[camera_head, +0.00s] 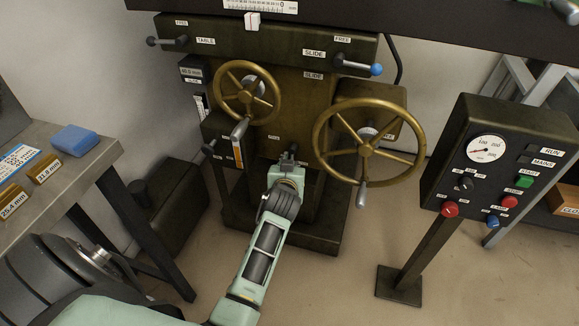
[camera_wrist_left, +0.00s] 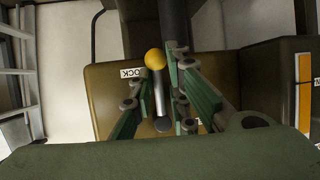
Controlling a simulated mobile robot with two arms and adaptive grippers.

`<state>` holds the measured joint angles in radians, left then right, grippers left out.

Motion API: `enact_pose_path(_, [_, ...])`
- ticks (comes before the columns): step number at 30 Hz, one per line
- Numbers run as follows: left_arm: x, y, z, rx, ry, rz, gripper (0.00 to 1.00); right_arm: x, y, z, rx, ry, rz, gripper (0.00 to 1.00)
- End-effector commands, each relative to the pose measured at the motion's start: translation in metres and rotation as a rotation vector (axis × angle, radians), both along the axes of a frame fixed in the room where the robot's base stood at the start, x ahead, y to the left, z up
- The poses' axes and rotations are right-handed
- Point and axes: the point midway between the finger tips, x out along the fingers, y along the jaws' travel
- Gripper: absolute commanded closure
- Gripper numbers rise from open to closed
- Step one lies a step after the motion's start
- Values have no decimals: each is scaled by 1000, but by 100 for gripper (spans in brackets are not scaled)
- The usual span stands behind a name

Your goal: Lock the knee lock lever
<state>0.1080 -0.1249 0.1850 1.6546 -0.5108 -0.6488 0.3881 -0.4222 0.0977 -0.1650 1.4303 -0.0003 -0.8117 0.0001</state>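The lever with a yellow ball knob (camera_wrist_left: 155,59) and a thin grey rod (camera_wrist_left: 159,95) shows in the left wrist view, beside a label (camera_wrist_left: 131,72) reading "LOCK". My left gripper (camera_wrist_left: 158,92) is open, with one finger on each side of the lever in that view. Whether either finger touches it I cannot tell. In the head view my left gripper (camera_head: 288,157) is at the front of the dark machine column, between the two brass handwheels, and hides the yellow-knobbed lever. My right gripper is not in view.
A smaller brass handwheel (camera_head: 247,92) is left of my gripper and a larger one (camera_head: 367,141) right of it, both with grey handles. A control panel (camera_head: 497,160) stands at right. A workbench (camera_head: 75,170) with a blue block (camera_head: 74,139) is at left.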

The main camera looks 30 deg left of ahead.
Motion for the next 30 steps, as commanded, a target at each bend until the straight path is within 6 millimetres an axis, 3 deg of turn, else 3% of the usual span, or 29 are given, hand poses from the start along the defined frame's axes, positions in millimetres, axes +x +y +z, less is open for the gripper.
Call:
enact_pose_path(4, [0,-6,-4,-10,5,-8,73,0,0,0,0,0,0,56])
enact_pose_path(20, [0,-2,2,-3,1,-2,73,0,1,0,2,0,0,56])
enact_pose_path(30, [1,-3,61,-4,-3,-3,73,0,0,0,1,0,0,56])
